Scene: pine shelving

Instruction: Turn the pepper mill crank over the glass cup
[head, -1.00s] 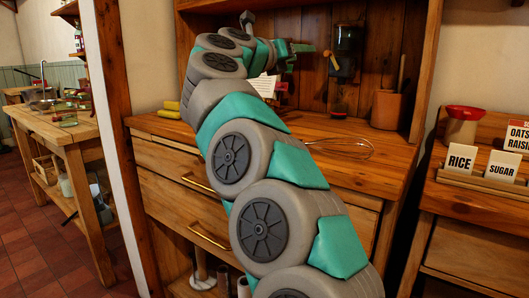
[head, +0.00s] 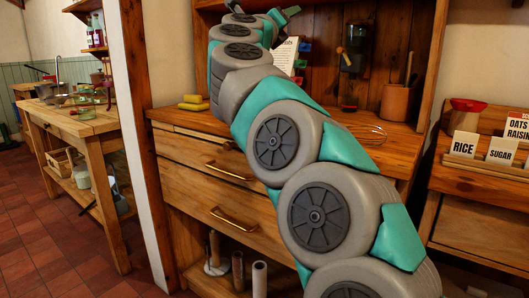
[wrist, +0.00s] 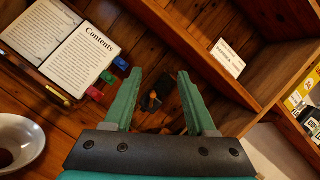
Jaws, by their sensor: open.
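The pepper mill (head: 355,50) is a dark body fixed high on the cupboard's wooden back panel. Its crank has a light wooden handle (head: 345,59) at the left side. In the wrist view a small dark shape with a brown part, which looks like the mill (wrist: 167,88), shows between and beyond the fingers. My gripper (wrist: 160,76) is open and empty, apart from the mill. In the head view my arm rises to the upper left of the mill, with its end at the top edge. I cannot make out the glass cup in either view.
An open book (wrist: 70,45) with colored tabs lies at the left in the wrist view, near a white bowl (wrist: 20,140). A terracotta pot (head: 396,102) and a wire whisk (head: 368,133) are on the counter. Yellow sponges (head: 193,102) lie left. A shelf edge (wrist: 215,55) runs right of my gripper.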

